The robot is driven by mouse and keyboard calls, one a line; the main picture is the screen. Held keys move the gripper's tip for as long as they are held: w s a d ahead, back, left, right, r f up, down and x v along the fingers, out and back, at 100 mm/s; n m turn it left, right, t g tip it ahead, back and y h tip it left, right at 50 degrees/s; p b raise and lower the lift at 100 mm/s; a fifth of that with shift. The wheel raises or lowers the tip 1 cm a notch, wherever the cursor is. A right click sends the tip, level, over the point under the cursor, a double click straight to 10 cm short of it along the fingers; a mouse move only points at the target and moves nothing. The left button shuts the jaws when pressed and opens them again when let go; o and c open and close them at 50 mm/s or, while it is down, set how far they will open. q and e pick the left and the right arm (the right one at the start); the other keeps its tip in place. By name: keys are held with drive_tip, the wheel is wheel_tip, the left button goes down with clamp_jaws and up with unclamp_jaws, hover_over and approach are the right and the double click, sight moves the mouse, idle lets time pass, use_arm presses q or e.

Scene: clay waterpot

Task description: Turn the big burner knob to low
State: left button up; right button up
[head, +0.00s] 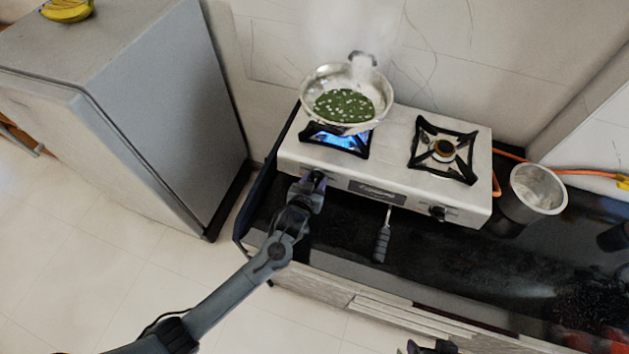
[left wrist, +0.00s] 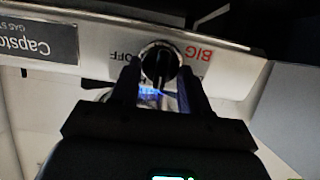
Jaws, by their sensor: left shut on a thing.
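The big burner knob (left wrist: 160,58) is a round black knob on the stove's front panel, with OFF lettering on one side and red BIG lettering on the other. My left gripper (left wrist: 160,78) has one finger on each side of the knob and is shut on it. In the head view my left gripper (head: 316,181) is at the left part of the stove front and hides the knob. Blue flame (head: 340,139) burns at the left burner. My right gripper (head: 431,347) is only partly in view at the bottom edge, and its jaws cannot be made out.
A steaming pan (head: 318,84) with green food sits over the left burner of the white stove (head: 398,128). The right burner (head: 444,150) is empty. A grey-handled utensil (head: 382,243) lies on the black counter before the stove. A metal pot (head: 538,189) stands right of it.

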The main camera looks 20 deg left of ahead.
use_arm(q)
drive_tip(key=shift+n+h+p, duration=0.3)
drive_tip(key=shift+n+p, duration=0.2)
drive_tip(key=shift+n, duration=0.7)
drive_tip(key=n+p, duration=0.1)
drive_tip(key=n, duration=0.2)
drive_tip(key=shift+a+h, duration=0.2)
drive_tip(key=shift+h, duration=0.2)
drive_tip(key=shift+s+a+f+n+t+h+p, duration=0.15)
drive_tip(key=shift+n+t+h+p, duration=0.25)
drive_tip(key=shift+n, duration=1.3)
drive_tip(key=shift+w+a+f+n+t+h+p, duration=0.15)
drive_tip(key=shift+n+p, duration=0.3)
drive_tip(key=shift+n, duration=1.25)
drive_tip(key=shift+s, duration=0.1)
drive_tip(key=o, duration=1)
